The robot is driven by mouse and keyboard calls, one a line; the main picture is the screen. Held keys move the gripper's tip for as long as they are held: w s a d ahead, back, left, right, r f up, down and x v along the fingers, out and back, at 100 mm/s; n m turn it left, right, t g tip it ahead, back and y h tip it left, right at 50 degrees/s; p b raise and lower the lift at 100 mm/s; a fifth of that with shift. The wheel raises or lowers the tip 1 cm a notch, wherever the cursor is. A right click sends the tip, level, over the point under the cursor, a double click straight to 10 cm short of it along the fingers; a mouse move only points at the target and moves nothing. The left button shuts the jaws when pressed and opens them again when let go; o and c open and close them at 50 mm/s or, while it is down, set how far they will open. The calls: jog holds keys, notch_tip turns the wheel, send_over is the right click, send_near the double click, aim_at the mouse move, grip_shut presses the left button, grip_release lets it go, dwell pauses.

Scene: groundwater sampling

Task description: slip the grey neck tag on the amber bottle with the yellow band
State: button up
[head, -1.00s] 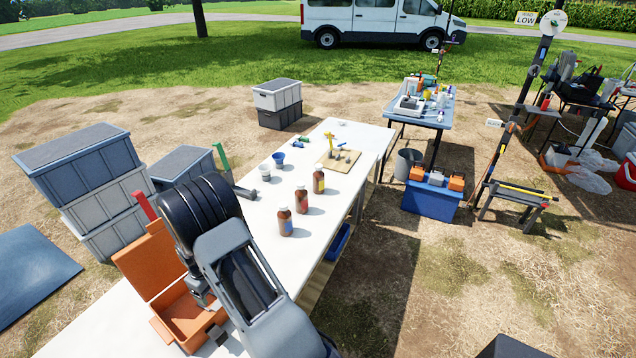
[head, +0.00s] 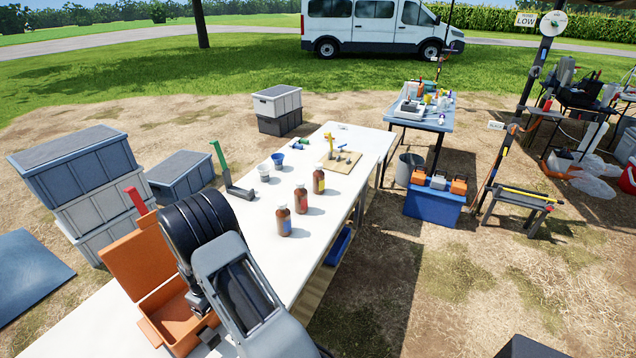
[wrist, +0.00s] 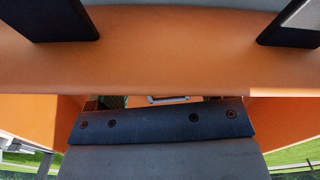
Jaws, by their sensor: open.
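The amber bottle with the yellow band (head: 319,182) stands upright on the white table in the head view, farthest back of three amber bottles. The middle bottle (head: 301,200) has a red band and the nearest (head: 284,222) a bluish one. The wrist view shows my gripper (wrist: 172,24) open, its dark fingers wide apart over an orange surface, probably the orange case. I cannot make out the grey neck tag. A small grey loop (wrist: 168,99) shows in the wrist view, but I cannot tell what it is.
The open orange case (head: 172,312) stands on the near end of the white table (head: 255,243), beside my arm. A green upright (head: 219,162) stands at the left edge.

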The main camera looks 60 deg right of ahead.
jog(key=shift+c, duration=0.2)
jog(key=c, duration=0.5)
jog(key=shift+r+p, duration=1.8)
jog(key=shift+r, duration=1.2)
